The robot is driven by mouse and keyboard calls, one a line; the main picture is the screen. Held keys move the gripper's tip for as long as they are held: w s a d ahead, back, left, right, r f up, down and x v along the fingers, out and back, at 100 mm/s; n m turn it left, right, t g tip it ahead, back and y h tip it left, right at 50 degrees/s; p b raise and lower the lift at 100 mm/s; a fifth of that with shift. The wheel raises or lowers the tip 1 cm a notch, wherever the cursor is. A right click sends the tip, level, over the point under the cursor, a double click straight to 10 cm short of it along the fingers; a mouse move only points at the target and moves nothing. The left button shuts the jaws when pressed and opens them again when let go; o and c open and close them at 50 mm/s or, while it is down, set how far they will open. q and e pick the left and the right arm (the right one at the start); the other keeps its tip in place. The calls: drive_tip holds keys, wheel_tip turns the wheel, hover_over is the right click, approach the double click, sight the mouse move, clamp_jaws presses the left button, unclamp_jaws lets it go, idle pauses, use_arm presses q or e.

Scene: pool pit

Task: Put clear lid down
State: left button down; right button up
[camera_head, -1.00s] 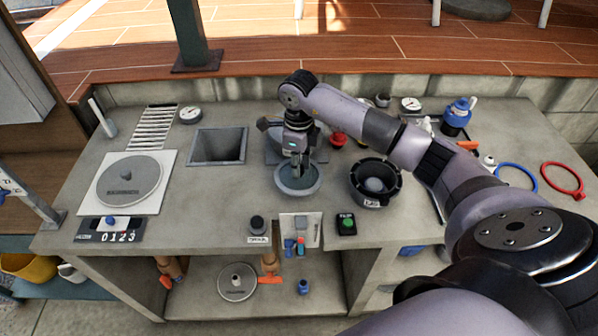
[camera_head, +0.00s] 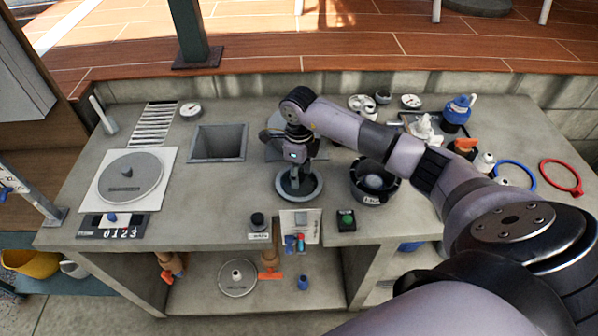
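My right gripper (camera_head: 297,179) points down over a round, grey-rimmed piece (camera_head: 317,190) near the middle of the counter. Its fingertips are within the outline of the rim. The middle of this piece looks see-through or dark, and I cannot tell whether it is the clear lid, a bowl or a lid resting on one. The fingers are small and dark, so whether they are shut on anything does not show. My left gripper is out of view.
A black round pot (camera_head: 367,195) stands close right of the gripper. A square opening (camera_head: 218,158) lies to the left, with a round grey plate (camera_head: 130,178) beyond it. A green button box (camera_head: 346,220) sits near the front edge. Blue (camera_head: 515,175) and red rings lie at right.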

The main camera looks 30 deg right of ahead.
drive_tip(key=shift+r, duration=0.15)
wheel_tip(320, 180, up, 12)
drive_tip(key=b, duration=0.3)
drive_tip(key=shift+b, duration=0.35)
